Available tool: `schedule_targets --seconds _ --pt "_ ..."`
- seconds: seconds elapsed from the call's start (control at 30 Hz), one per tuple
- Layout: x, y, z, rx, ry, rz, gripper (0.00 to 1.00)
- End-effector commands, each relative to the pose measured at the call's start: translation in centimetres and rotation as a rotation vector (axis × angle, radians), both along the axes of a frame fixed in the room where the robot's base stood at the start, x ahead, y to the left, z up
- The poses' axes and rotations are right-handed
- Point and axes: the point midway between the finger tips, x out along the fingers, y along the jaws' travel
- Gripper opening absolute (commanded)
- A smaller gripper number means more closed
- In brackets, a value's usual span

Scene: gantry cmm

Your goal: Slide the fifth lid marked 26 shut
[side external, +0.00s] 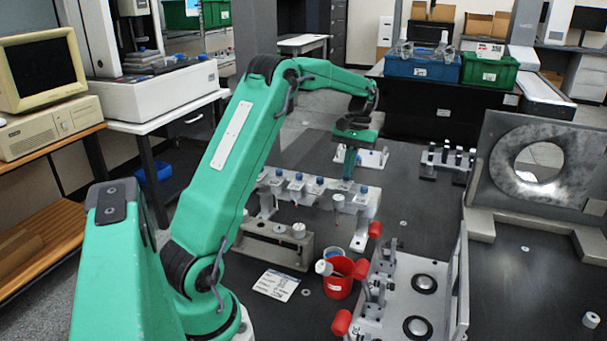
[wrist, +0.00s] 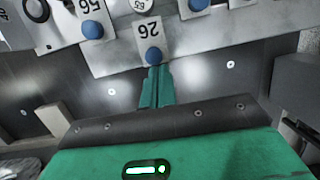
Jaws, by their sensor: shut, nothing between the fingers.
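The lid marked 26 (wrist: 149,31) is a pale plate with a blue knob (wrist: 153,55), and its number is upside down in the wrist view. It lies on the grey metal rail (wrist: 225,36). My gripper (wrist: 155,72) is shut and empty, with its green fingertips right at the near side of the blue knob; I cannot tell whether they touch. In the side view my gripper (side external: 349,176) points down at the right part of the rail (side external: 353,203), among the row of blue-knobbed lids. The fingers partly hide the lid there.
Other lids with blue knobs (wrist: 92,29) sit beside it on the rail. A red cup (side external: 337,284), a paper card (side external: 276,285) and a grey fixture with red knobs (side external: 405,290) stand in front. A large plate with a round hole (side external: 490,170) stands right.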

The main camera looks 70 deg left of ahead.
Motion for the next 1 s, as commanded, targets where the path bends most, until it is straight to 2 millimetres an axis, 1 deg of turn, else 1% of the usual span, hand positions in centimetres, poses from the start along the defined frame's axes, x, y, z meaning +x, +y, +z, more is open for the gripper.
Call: schedule_targets --seconds 0.4,0.5,1.0 --pt "-2.7 -2.8 0.1 0.006 0.001 -0.001 0.00" --pt "-3.2 -3.2 0.0 0.006 0.001 -0.001 0.00" --pt "-3.5 -3.6 -0.1 0.002 0.010 -0.004 0.00"
